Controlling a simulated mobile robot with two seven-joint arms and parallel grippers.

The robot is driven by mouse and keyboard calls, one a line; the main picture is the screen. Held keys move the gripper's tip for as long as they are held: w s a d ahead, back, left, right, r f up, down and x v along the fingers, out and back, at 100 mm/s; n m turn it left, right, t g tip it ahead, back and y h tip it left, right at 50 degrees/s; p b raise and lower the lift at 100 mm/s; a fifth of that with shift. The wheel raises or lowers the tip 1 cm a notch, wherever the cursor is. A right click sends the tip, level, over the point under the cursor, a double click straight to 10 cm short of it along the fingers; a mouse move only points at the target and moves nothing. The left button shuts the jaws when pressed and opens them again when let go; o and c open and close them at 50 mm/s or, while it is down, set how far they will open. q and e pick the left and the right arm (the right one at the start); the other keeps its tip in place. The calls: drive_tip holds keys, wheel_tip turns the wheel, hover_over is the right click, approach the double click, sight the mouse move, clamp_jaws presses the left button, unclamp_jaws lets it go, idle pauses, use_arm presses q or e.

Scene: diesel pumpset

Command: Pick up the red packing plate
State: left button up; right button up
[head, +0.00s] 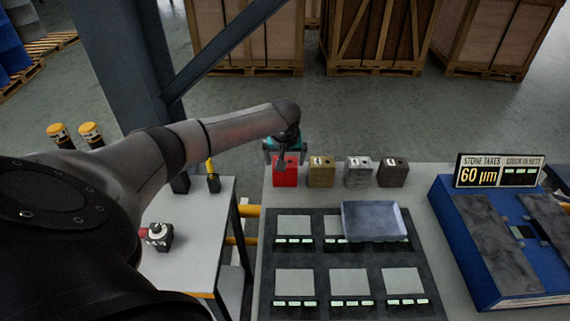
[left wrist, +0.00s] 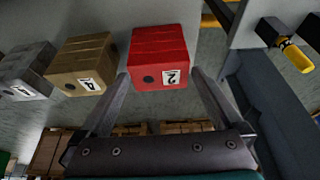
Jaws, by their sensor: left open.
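A red block (head: 285,173), which I take for the red packing plate or a stack of such plates, stands at the back left of the grey table. In the left wrist view the red block (left wrist: 158,52) shows faint layer lines, a dark round hole and a white label with a 2. My left gripper (head: 284,153) is over it from above. In the left wrist view the open fingers (left wrist: 160,78) spread to either side of the block's near face, with nothing gripped. Whether they touch it I cannot tell. My right gripper is not in view.
A tan block (head: 321,172), grey block (head: 358,172) and brown block (head: 392,173) stand in a row to the right. A shallow grey tray (head: 375,221) lies on a dark pad board (head: 313,258). A sign (head: 499,171) reads 60 µm behind a blue case (head: 468,245).

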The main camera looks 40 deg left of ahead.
use_arm(q)
drive_tip(key=shift+c, duration=0.2)
clamp_jaws()
idle(0.7)
drive_tip(key=shift+w+r, duration=0.1)
wheel_tip(320, 180, up, 20)
drive_tip(key=p, duration=0.2)
drive_tip(key=shift+p, duration=0.35)
